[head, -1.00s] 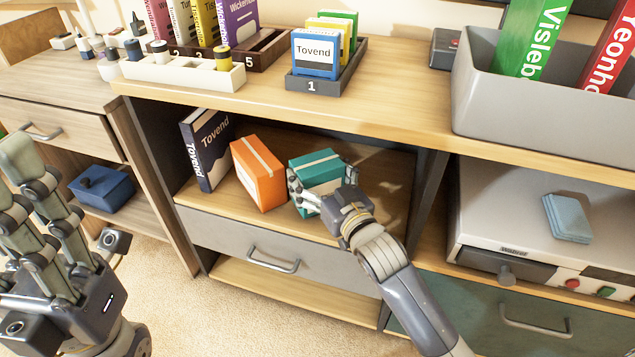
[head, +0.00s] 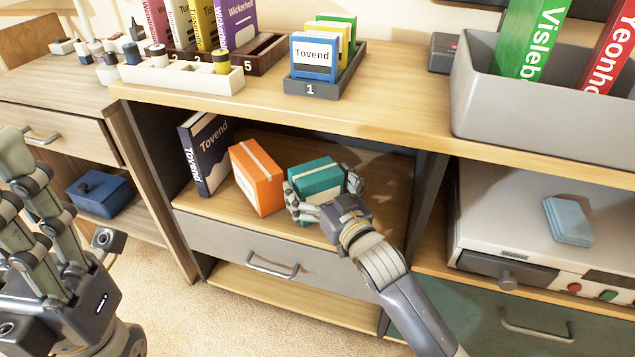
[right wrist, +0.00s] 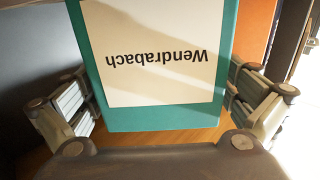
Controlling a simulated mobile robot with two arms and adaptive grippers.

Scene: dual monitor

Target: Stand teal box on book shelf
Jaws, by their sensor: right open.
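The teal box (head: 316,178) stands on the middle shelf (head: 350,232) of the open cabinet, to the right of the orange box. My right gripper (head: 325,198) is in front of it, with its open fingers on either side of the box. In the right wrist view the teal box (right wrist: 162,118) shows a white label reading "Wendrabach", upside down, between the fingers of the right gripper (right wrist: 160,105). Gaps show between box and fingers. My left gripper (head: 30,195) is at the left edge, raised, with its fingers apart, away from the shelf.
A drawer (head: 245,248) lies below. A small rack (head: 312,90) marked 1 and a grey bin (head: 540,110) stand on the cabinet top.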

